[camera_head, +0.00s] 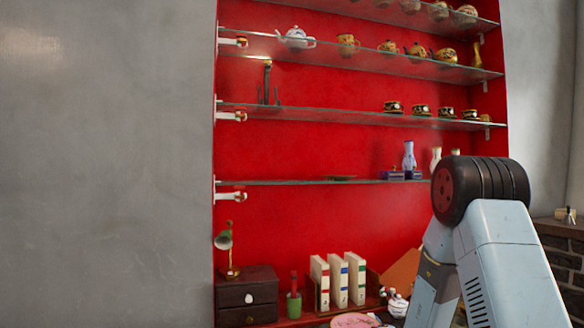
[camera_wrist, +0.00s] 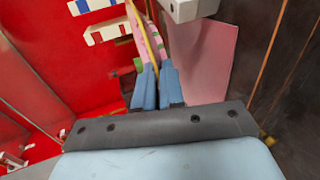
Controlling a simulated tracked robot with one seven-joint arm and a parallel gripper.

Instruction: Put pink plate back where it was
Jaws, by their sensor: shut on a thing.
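The pink plate (camera_wrist: 145,38) shows nearly edge-on in the wrist view, with a yellow rim and green and pink patches. My gripper (camera_wrist: 158,72) has its two blue fingers shut on the plate, which sticks out beyond the fingertips. In the head view a pink, round, patterned surface (camera_head: 355,321), apparently the plate, is cut off by the bottom edge, in front of the books. The gripper's fingers are not visible in the head view; only my arm shows at the right.
White books (camera_head: 338,281) stand upright on the lower surface. A small green pot (camera_head: 294,306), a dark drawer box (camera_head: 247,295) and a white teapot (camera_head: 398,304) are nearby. Glass shelves (camera_head: 290,183) above carry vases, cups and teapots. A flat pink panel (camera_wrist: 205,60) shows beside the fingers.

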